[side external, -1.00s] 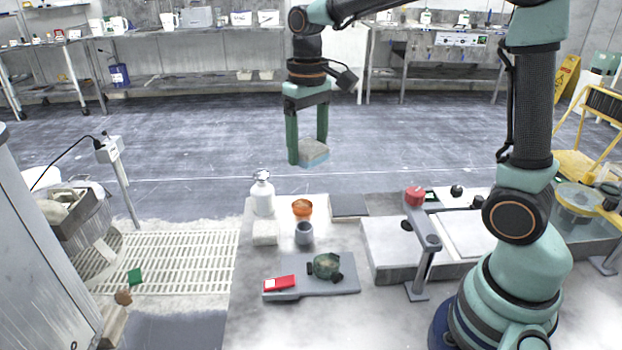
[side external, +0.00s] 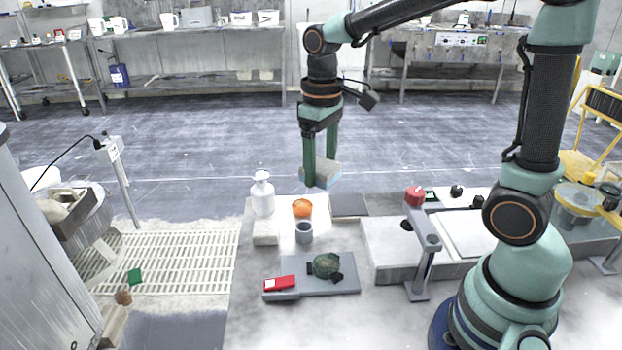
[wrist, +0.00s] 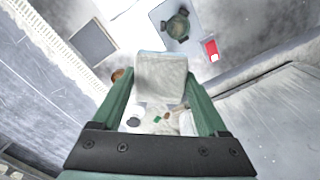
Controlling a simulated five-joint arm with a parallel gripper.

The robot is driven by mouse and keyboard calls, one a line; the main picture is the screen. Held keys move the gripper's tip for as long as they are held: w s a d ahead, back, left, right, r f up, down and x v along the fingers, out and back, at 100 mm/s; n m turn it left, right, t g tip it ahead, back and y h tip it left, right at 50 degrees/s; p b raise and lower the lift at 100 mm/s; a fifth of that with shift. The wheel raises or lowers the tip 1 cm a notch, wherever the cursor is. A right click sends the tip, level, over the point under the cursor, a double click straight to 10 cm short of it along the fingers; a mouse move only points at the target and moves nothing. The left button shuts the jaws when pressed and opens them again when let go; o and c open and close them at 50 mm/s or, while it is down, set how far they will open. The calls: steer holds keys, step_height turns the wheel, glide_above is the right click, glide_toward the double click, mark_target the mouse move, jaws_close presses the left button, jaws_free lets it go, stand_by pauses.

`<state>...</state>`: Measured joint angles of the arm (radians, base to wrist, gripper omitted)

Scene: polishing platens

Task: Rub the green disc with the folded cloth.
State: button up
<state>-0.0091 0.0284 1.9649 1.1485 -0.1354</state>
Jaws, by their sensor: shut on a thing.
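My gripper (side external: 320,170) is shut on the folded cloth (side external: 325,177), a pale grey pad with a bluish lower edge. It holds the cloth in the air beyond the back edge of the bench in the side view. In the wrist view the cloth (wrist: 160,80) sits between both fingers. The only round green thing I make out is a dark green rounded piece with black lugs (side external: 326,266). It lies on a grey plate (side external: 345,287), apart from the cloth and nearer the side camera. It also shows at the top of the wrist view (wrist: 176,24).
A red device (side external: 280,283) lies at the plate's left end. A white bottle (side external: 262,196), an orange cup (side external: 302,208), a grey cup (side external: 304,233) and a pale block (side external: 265,233) stand behind it. A post with a red top (side external: 415,196) stands to the right.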

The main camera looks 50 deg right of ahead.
mark_target(329, 263)
steer(key=shift+s+a+f+n, duration=0.2)
steer(key=shift+s+f+n, duration=1)
steer(key=shift+f, duration=1.45)
steer(key=shift+s+a+f+n, duration=0.15)
steer(key=shift+s+f+n, duration=1.05)
steer(key=shift+f, duration=1.45)
steer(key=shift+s+a+f+n, duration=0.2)
steer(key=shift+s+f+n, duration=1)
steer(key=shift+f, duration=1.45)
steer(key=shift+w+f, duration=0.2)
steer(key=shift+f, duration=0.4)
steer(key=shift+w+a+r, duration=0.3)
steer(key=shift+w+a, duration=0.05)
steer(key=shift+w+a+f, duration=0.25)
steer(key=shift+w+a, duration=0.3)
steer(key=shift+a, duration=0.05)
steer(key=shift+w+a, duration=1.3)
steer(key=s+d, duration=0.4)
steer(key=shift+s+d, duration=0.25)
steer(key=shift+d, duration=0.05)
step_height(329, 263, up, 8)
